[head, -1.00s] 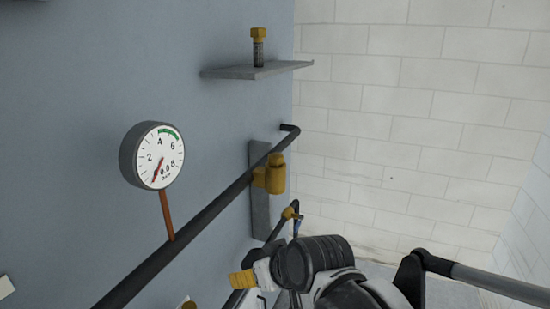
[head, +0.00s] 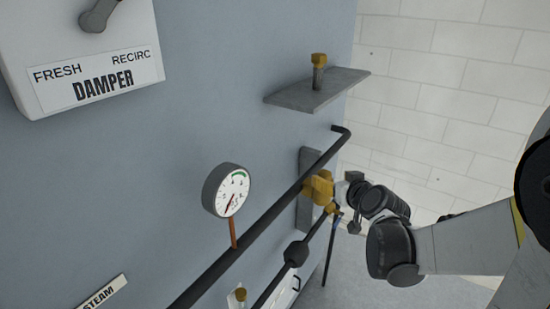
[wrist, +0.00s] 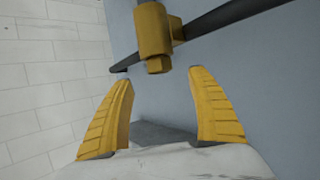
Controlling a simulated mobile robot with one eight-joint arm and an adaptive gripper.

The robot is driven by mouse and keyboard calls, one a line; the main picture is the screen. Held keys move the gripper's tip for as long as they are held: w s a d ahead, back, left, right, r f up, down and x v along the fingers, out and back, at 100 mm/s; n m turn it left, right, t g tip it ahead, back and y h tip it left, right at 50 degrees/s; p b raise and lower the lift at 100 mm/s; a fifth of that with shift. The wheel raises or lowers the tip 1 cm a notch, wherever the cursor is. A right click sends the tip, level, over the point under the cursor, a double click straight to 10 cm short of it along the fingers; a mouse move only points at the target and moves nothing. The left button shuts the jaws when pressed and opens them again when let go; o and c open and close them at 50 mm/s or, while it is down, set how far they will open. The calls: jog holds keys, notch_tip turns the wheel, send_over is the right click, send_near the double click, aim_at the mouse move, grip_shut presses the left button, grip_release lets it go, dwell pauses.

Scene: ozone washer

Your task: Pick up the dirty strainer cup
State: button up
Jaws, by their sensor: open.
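A brass fitting (head: 318,187) is mounted on the dark pipe (head: 262,224). In the wrist view the brass fitting (wrist: 154,28) has a hexagonal end (wrist: 159,65) facing my gripper (wrist: 159,76). My gripper is open and empty, with its yellow ribbed fingers on either side of the line to that end, apart from it. A strainer cup with a brass hex cap (head: 319,61) and dark grey cylinder (head: 318,78) stands upright on the shelf (head: 305,97). I cannot tell whether it or one inside the fitting is the dirty one.
A round gauge (head: 227,190) stands on a copper stem left of the fitting. A lower pipe with a dark joint (head: 296,253) runs below. A damper box (head: 85,50) is at upper left. A white brick wall (head: 440,90) is behind; the space right of the shelf is clear.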

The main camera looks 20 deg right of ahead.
aim_at(327, 175)
jog(key=x, duration=0.6)
jog(key=shift+w+d+f, duration=0.1)
jog(key=shift+w, duration=0.3)
jog(key=shift+s, duration=0.1)
jog(key=c, duration=1.3)
